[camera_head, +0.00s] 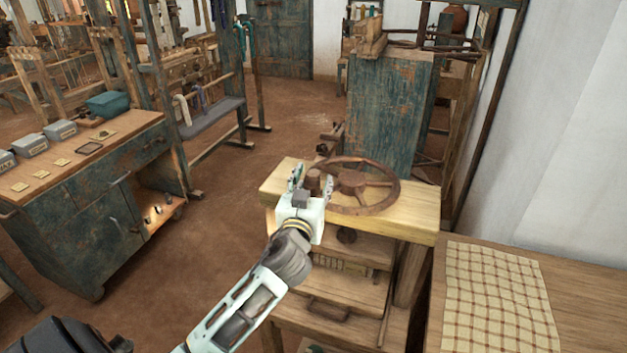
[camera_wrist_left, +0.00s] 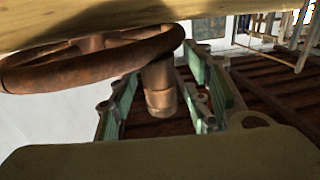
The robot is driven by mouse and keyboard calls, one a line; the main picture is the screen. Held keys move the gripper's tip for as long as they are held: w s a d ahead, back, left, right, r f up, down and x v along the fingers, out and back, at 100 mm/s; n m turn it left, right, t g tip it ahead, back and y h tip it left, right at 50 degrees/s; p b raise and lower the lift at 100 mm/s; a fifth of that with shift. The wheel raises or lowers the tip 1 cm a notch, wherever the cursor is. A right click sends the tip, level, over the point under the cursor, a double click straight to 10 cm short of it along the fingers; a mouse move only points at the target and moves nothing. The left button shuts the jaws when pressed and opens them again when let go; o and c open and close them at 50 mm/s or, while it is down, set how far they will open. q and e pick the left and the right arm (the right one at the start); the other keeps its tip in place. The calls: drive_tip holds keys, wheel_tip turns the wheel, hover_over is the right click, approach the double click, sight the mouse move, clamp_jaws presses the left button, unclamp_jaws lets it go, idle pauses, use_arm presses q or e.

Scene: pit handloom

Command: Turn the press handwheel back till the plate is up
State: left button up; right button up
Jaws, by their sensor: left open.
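The press handwheel (camera_head: 380,208), a rusty brown spoked wheel, lies flat above the pale wooden top beam (camera_head: 415,222) of the press. Its rim also shows in the left wrist view (camera_wrist_left: 60,68). A short upright handle (camera_head: 313,181) stands at the rim's left side. My left gripper (camera_head: 311,184) is open, with its fingers on either side of the handle. In the left wrist view the handle (camera_wrist_left: 159,92) is between the green-sided fingers (camera_wrist_left: 165,98); contact is unclear. A screw end (camera_head: 346,236) shows below the beam. The plate's height cannot be made out. My right gripper is not in view.
A table with a checked cloth (camera_head: 497,300) stands close on the right. A blue-green cabinet (camera_head: 390,110) stands behind the press. A workbench (camera_head: 90,190) with boxes is at the left. Open floor (camera_head: 225,225) lies between workbench and press.

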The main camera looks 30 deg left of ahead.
use_arm(q)
drive_tip(key=shift+w+f, duration=0.1)
clamp_jaws()
idle(0.4)
